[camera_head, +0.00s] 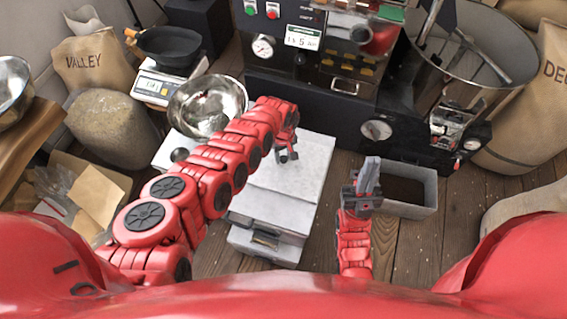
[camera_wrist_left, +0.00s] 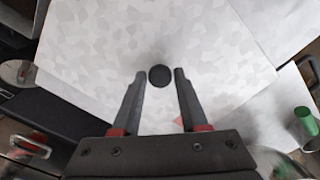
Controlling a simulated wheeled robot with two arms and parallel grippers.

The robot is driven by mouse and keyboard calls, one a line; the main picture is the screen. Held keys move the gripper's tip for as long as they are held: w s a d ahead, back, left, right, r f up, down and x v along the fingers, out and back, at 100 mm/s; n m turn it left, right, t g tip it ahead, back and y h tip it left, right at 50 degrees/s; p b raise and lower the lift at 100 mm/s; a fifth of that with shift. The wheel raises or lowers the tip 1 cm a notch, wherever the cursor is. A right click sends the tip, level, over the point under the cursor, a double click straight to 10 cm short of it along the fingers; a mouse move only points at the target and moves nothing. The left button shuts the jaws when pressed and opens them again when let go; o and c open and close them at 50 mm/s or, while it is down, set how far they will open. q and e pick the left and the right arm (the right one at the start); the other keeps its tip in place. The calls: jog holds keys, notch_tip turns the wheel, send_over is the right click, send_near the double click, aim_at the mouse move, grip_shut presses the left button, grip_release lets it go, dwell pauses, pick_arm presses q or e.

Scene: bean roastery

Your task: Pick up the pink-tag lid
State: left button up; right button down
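In the left wrist view a round black knob (camera_wrist_left: 160,75) stands on a pale grey patterned surface (camera_wrist_left: 95,65). A small pink patch (camera_wrist_left: 179,122) shows low between the fingers, perhaps the tag; I cannot make out the lid's outline. My left gripper (camera_wrist_left: 157,74) is open, with the knob between its fingertips in this view; contact is not clear. In the head view my left gripper (camera_head: 285,156) hangs over the pale grey top (camera_head: 300,180), and it hides the knob. My right gripper (camera_head: 367,182) points away beside the grey bin; its finger gap is not clear.
A grey open bin (camera_head: 412,208) sits right of the right gripper. A steel bowl (camera_head: 208,105) and a scale (camera_head: 160,85) with a black pan are behind my left arm. The black roaster (camera_head: 375,130) stands at the back. Bare floor shows at front right.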

pick_arm(q)
grip_shut()
dwell(1.1)
